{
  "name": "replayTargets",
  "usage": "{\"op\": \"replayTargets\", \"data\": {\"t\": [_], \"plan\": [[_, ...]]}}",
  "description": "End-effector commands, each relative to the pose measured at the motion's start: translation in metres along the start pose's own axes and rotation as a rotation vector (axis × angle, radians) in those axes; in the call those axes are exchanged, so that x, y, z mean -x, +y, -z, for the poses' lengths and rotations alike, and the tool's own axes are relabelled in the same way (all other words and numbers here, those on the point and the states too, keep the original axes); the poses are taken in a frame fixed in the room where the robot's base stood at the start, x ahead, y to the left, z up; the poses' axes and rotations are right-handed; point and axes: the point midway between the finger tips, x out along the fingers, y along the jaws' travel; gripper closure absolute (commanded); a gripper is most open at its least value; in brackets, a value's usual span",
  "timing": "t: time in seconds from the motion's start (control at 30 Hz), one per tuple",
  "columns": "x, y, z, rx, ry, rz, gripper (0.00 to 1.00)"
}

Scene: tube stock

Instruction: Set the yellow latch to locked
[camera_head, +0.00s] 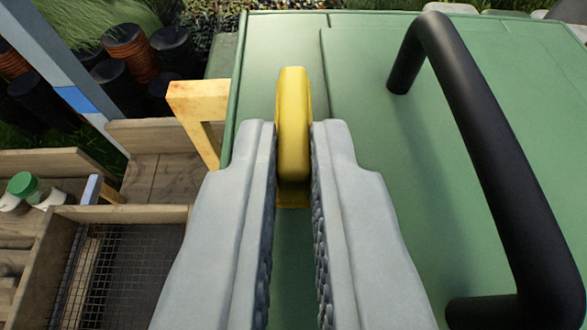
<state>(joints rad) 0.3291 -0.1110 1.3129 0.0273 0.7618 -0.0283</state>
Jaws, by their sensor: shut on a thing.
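The yellow latch (293,120) is an upright yellow lever on the green panel (270,50), near the panel's left edge. My gripper (293,150) is shut on the latch, with one grey ridged finger on each side of it. The latch's upper end shows above the fingertips. A yellow base piece shows between the fingers just below the lever. Any locked or unlocked mark is not visible.
A thick black handle (475,140) stands out from the panel on the right, close to my right finger. A yellow-orange bracket (195,100) is at the panel's left edge. Wooden trays (120,212), a green-capped jar (24,184) and dark pots (120,78) are at left.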

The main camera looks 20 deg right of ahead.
Motion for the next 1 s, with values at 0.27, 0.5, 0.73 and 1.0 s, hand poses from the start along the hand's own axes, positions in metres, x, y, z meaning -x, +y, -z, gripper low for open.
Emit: {"op": "replayTargets", "data": {"t": [0.27,0.5,0.73,1.0], "plan": [[0.000,-0.004,0.000,-0.041,0.000,-0.103,1.00],[-0.001,-0.007,0.000,-0.097,0.000,-0.238,1.00],[-0.002,-0.010,0.001,-0.156,0.000,-0.380,1.00],[-0.005,-0.015,0.002,-0.244,0.001,-0.592,1.00]]}}
